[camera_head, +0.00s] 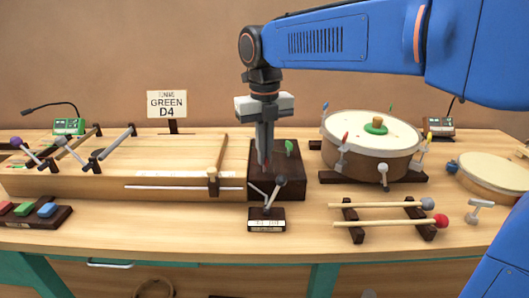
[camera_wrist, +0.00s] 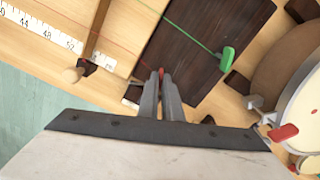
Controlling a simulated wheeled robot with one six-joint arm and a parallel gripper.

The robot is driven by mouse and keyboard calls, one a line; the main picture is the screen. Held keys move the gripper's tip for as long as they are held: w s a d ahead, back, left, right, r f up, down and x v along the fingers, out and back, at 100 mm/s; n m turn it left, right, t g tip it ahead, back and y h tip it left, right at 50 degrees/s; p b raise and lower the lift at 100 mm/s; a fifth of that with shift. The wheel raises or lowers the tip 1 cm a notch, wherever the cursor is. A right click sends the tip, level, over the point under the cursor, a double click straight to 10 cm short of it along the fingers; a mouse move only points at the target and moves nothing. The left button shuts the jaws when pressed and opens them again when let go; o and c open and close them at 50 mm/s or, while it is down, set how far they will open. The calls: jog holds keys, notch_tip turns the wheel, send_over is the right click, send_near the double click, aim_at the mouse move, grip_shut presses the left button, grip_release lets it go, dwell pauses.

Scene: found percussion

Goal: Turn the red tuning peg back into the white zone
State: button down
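The red tuning peg (camera_wrist: 161,72) shows as a small red bit between my fingertips, at the end of a red string on the dark wooden block (camera_wrist: 190,62). My gripper (camera_head: 265,161) points down over this block (camera_head: 290,188) in the head view. In the wrist view my gripper (camera_wrist: 161,82) has its two fingers close together, one on each side of the red peg, and looks shut on it. The fingers hide most of the peg. I cannot make out a white zone around it.
A green peg (camera_wrist: 226,58) stands on the same block, right of my gripper. A drum (camera_head: 370,145) stands further right. A small stand with a metal lever (camera_head: 267,218) is in front of the block. Mallets (camera_head: 385,222) lie on a rack at front right. A sign (camera_head: 167,104) reads GREEN D4.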

jog(key=c, duration=1.9)
grip_release()
jog(key=shift+c, duration=0.2)
notch_tip(320, 180, up, 17)
jog(key=shift+r, duration=0.2)
